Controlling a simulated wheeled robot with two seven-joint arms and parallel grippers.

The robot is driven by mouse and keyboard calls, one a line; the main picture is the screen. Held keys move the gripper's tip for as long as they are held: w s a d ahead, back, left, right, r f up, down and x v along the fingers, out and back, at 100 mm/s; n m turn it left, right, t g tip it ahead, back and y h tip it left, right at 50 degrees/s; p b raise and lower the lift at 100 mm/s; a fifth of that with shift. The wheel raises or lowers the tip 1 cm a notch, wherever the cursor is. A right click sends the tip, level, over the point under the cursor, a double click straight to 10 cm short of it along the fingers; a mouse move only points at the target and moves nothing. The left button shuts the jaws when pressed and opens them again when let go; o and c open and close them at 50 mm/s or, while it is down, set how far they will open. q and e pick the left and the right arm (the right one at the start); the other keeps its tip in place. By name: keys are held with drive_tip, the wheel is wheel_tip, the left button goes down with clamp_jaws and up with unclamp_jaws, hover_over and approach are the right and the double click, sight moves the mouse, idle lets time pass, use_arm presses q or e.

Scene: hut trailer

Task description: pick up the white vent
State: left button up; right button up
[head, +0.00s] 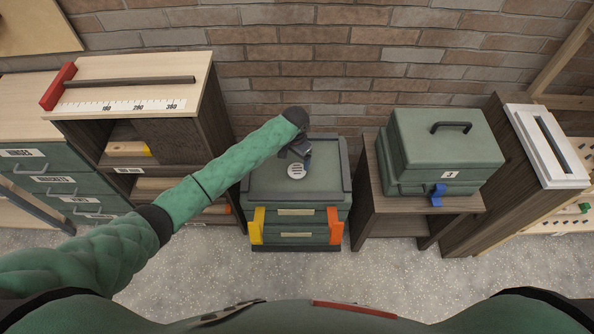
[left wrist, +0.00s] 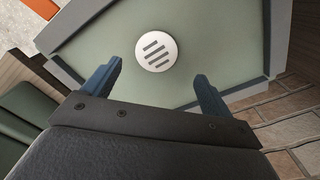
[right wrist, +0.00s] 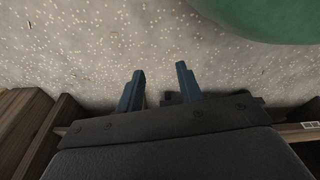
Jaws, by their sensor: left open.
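The white vent (head: 297,170) is a small round disc with dark slots. It lies flat on the green top of the low drawer cabinet (head: 325,180). In the left wrist view the vent (left wrist: 156,53) shows whole, a little beyond the fingertips and between their lines. My left gripper (head: 304,160) is above the cabinet top beside the vent, and its open, empty fingers also show in the left wrist view (left wrist: 160,75). My right gripper (right wrist: 159,72) is open and empty over the speckled floor, and it is not seen in the head view.
The cabinet top has a raised grey rim (head: 346,165). A green case (head: 440,150) stands on a brown side table (head: 372,190) at right. A wooden shelf unit (head: 190,110) stands at left. A brick wall (head: 300,60) closes the back. The rest of the cabinet top is clear.

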sight(297, 169)
use_arm(q)
wheel_tip(297, 169, down, 2)
drive_tip(key=shift+f+p, duration=0.1)
drive_tip(key=shift+p, duration=0.35)
drive_tip(key=f+p, duration=0.1)
drive_tip(key=f, duration=0.2)
drive_tip(key=f+p, duration=0.1)
drive_tip(key=shift+d+f+p, duration=0.3)
drive_tip(key=shift+f, duration=0.35)
use_arm(e)
drive_tip(key=s+d+f, duration=0.1)
drive_tip(key=s+f, duration=0.1)
drive_tip(key=s, duration=0.5)
drive_tip(key=shift+s+d, duration=0.35)
drive_tip(key=shift+s, duration=0.05)
use_arm(q)
drive_tip(key=c, duration=1)
